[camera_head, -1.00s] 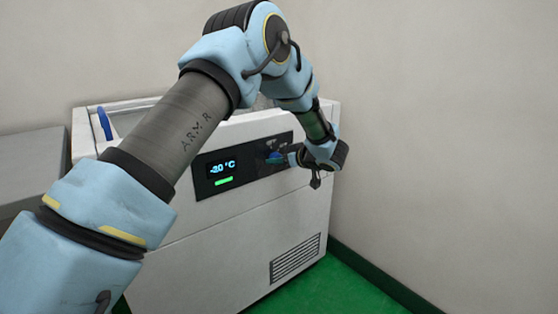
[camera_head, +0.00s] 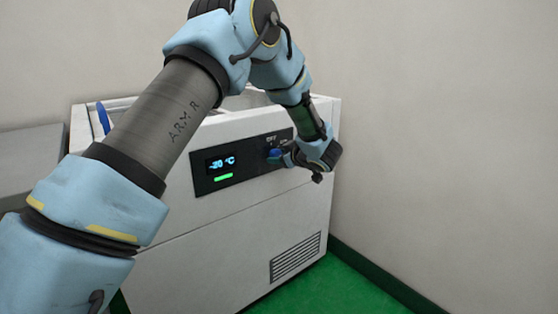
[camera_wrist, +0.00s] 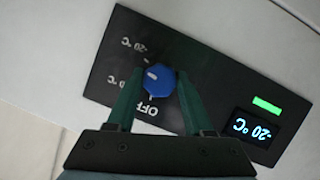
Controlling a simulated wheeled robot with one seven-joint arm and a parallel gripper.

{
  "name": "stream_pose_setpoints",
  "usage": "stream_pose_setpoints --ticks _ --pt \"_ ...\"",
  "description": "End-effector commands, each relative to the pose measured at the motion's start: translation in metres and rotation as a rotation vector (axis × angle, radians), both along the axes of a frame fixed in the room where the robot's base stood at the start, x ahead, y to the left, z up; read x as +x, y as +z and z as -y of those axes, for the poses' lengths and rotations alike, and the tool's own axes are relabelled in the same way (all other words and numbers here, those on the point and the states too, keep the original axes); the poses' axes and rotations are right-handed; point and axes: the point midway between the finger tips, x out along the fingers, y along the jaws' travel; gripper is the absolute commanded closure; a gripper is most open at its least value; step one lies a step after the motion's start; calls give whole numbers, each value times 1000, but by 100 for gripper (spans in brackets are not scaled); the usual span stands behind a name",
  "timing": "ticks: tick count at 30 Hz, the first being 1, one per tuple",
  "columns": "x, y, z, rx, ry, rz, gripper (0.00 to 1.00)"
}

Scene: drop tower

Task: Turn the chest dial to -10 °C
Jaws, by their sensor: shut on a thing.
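The blue dial (camera_head: 274,154) sits on the dark control panel (camera_head: 240,176) at the front of the white chest freezer (camera_head: 225,235). In the wrist view the dial (camera_wrist: 159,79) has a white pointer mark, with OFF and temperature labels around it. My gripper (camera_wrist: 157,84) is shut on the dial, one green finger on each side. In the head view my wrist hides the panel's right end.
A blue handle (camera_head: 103,118) stands at the freezer's top left. A grey box (camera_head: 33,165) is to the left. A plain wall (camera_head: 440,140) rises close on the right. Green floor (camera_head: 335,290) shows in front of the freezer's right end.

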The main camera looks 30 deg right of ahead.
Motion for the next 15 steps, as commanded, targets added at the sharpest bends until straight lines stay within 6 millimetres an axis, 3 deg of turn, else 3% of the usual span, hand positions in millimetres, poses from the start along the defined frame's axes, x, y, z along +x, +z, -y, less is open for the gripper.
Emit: stream_pose_setpoints --ticks 15 --pt "-1 -8 -2 -457 -1 90 100"
